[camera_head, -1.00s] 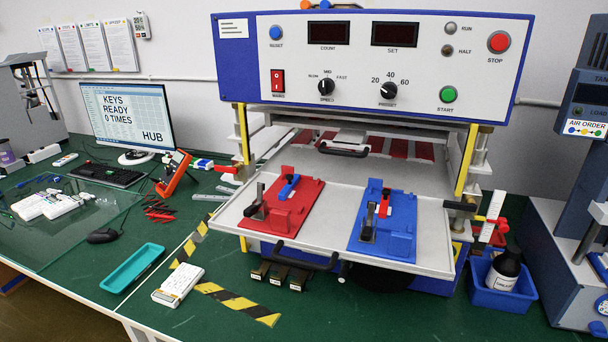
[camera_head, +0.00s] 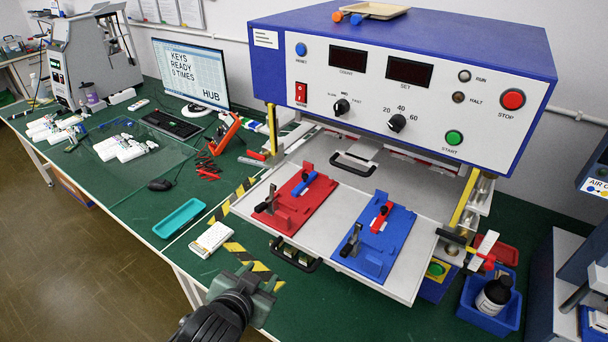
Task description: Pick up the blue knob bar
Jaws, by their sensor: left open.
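My left gripper (camera_head: 252,283) is open and empty at the bottom, over the front of the green bench, near the striped tape. On top of the test machine, a piece with a round blue knob end (camera_head: 356,19) lies beside one with an orange knob end (camera_head: 338,16), at a tan tray (camera_head: 372,10). A blue bar-like handle (camera_head: 304,185) also lies on the red fixture (camera_head: 313,205). I cannot tell which of these is the blue knob bar. My gripper is far from all of them. My right gripper is not in view.
The machine (camera_head: 400,40) has its metal platform (camera_head: 345,182) out, bearing the red fixture and a blue fixture (camera_head: 388,240). A white keypad device (camera_head: 212,240) and a teal tray (camera_head: 180,218) lie left. A blue bin (camera_head: 487,310) holds a bottle at right.

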